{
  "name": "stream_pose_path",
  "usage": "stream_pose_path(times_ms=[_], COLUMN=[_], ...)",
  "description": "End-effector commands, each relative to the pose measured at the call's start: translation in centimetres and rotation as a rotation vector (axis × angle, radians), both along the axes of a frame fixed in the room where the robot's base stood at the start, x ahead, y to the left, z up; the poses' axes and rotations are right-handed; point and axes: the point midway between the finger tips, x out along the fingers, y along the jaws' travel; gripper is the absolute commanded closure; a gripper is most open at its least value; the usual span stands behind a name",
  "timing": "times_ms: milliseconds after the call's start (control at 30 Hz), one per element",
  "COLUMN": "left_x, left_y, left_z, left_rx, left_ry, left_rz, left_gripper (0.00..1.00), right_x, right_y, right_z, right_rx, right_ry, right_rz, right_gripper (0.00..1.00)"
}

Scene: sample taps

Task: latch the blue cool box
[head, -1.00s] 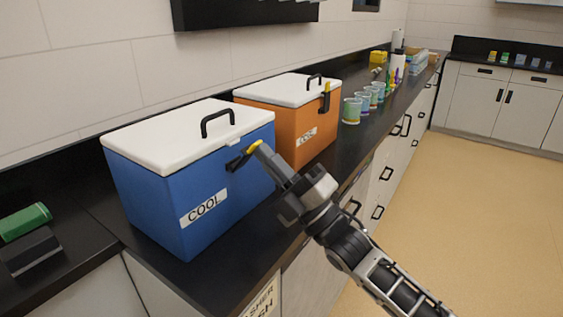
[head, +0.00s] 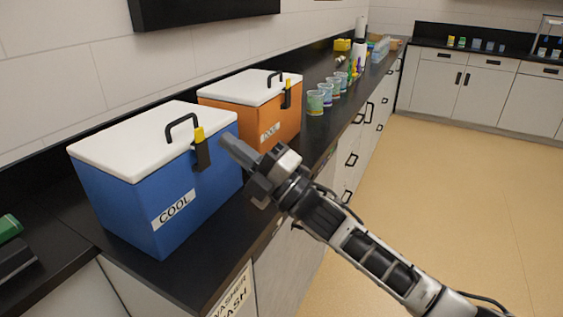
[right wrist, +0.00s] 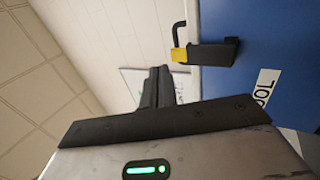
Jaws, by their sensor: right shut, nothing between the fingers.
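The blue cool box (head: 125,205) stands on the dark counter with its white lid (head: 140,145) down and a "COOL" label on its front. Its black latch (head: 202,156) stands upright against the front, its yellow tip (head: 198,134) reaching up over the lid's edge. The latch also shows in the right wrist view (right wrist: 210,54), the box lying sideways there at the right. My right gripper (head: 226,141) is shut and empty, just right of the latch and apart from it; its fingers also show in the right wrist view (right wrist: 157,86). My left gripper is out of view.
An orange box (head: 250,120) with a white lid and its own upright latch stands behind the blue one. Several cups (head: 327,93) line the counter farther back. A green object (head: 8,228) lies at the left edge. Open floor (head: 450,190) is at the right.

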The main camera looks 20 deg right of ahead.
Motion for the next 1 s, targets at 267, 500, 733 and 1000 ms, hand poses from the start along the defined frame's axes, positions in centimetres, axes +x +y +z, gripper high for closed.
stream_pose_path(times_ms=[267, 500, 733, 1000], left_x=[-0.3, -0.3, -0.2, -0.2], left_y=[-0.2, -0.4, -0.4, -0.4], left_z=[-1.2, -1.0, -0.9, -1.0], left_rx=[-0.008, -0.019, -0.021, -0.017], left_ry=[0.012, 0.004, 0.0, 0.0], left_rz=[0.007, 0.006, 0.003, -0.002], left_gripper=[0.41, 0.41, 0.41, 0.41], right_x=[-4.5, -7.2, -7.8, -7.8], right_y=[-4.2, -6.7, -7.4, -7.4], right_z=[-0.3, -0.2, 0.0, 0.1], right_rx=[-0.004, 0.0, 0.0, 0.001], right_ry=[0.001, 0.001, -0.001, -0.001], right_rz=[0.008, 0.009, 0.009, 0.008], right_gripper=[1.0, 1.0, 1.0, 1.0])
